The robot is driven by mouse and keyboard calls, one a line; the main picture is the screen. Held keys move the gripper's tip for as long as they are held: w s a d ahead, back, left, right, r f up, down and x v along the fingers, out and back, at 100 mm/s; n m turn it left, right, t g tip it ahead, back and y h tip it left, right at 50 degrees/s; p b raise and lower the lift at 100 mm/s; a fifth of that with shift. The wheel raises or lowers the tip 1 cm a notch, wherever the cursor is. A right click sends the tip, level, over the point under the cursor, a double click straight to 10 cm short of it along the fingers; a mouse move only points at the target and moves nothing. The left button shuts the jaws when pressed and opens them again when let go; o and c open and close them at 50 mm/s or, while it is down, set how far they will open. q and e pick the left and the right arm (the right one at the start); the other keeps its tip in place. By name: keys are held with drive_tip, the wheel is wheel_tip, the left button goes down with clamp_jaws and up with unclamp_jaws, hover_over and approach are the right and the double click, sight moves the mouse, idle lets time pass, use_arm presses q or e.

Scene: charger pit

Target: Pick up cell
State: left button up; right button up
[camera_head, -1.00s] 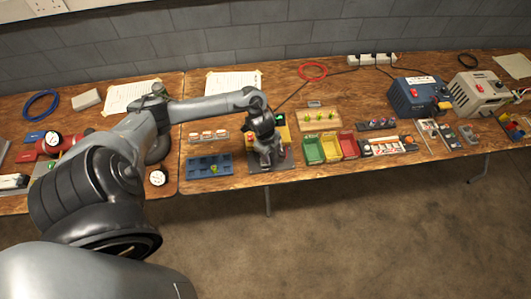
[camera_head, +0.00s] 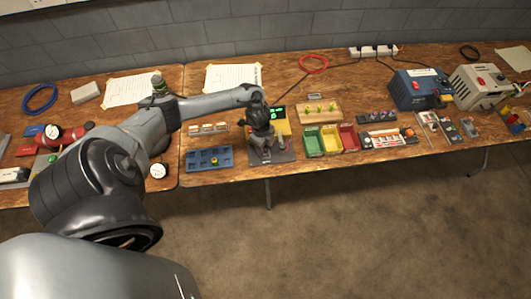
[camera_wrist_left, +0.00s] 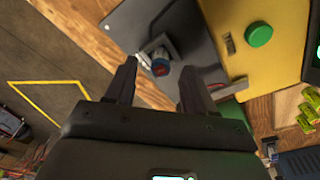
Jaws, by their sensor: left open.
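My left gripper (camera_head: 263,151) is over the grey plate (camera_head: 284,156) in front of the yellow charger-like box (camera_head: 284,128). In the left wrist view its two dark fingers are apart and nothing is held between them. A small round piece with a blue rim and red top (camera_wrist_left: 160,67) shows between the fingertips, beside a pale metal part on the grey plate (camera_wrist_left: 187,25). I cannot tell whether it is the cell, or whether the fingers touch it. A yellow-green piece (camera_head: 214,161) stands in the blue tray (camera_head: 195,165). My right gripper is not in view.
Green, yellow and red bins (camera_head: 331,142) stand right of the plate. A wooden block (camera_head: 304,117) with several yellow-green pieces is behind them. The yellow box has a green button (camera_wrist_left: 259,34). The table's front edge is close to the plate.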

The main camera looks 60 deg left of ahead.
use_arm(q)
drive_tip(key=shift+w+d+f, duration=0.1)
drive_tip(key=shift+f, duration=1)
drive_tip(key=shift+c, duration=0.3)
clamp_jaws()
